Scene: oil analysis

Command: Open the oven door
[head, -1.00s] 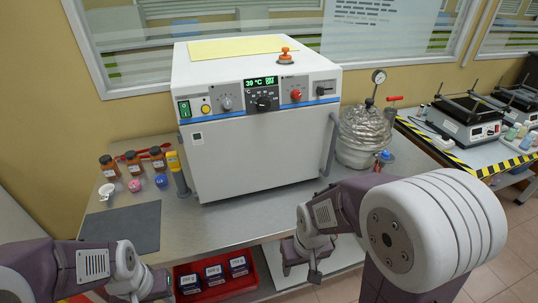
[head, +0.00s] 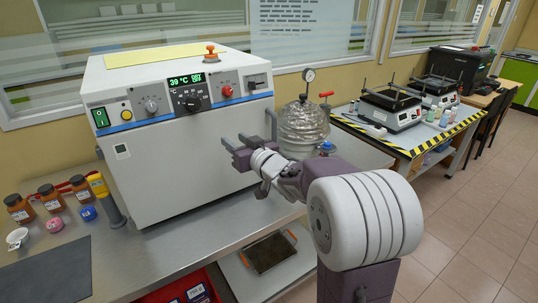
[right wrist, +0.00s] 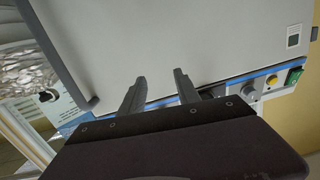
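The white oven (head: 185,120) stands on the steel bench, its front door (head: 165,165) shut. Its display reads 39 °C. The grey upright handle (head: 272,125) is at the door's right edge, partly hidden behind my gripper. My right gripper (head: 233,138) is in front of the door, left of the handle, with its fingers apart and nothing between them. In the right wrist view the fingers (right wrist: 160,78) point at the door (right wrist: 170,40), and the handle (right wrist: 58,55) lies left of both fingers, outside the gap. My left gripper is out of view.
A foil-wrapped vessel (head: 303,125) with a gauge stands right of the oven, close to my right arm. Brown bottles (head: 52,198) and a yellow-topped device (head: 98,186) stand at left. A dark mat (head: 45,275) lies on the bench. A shelf (head: 250,280) is below.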

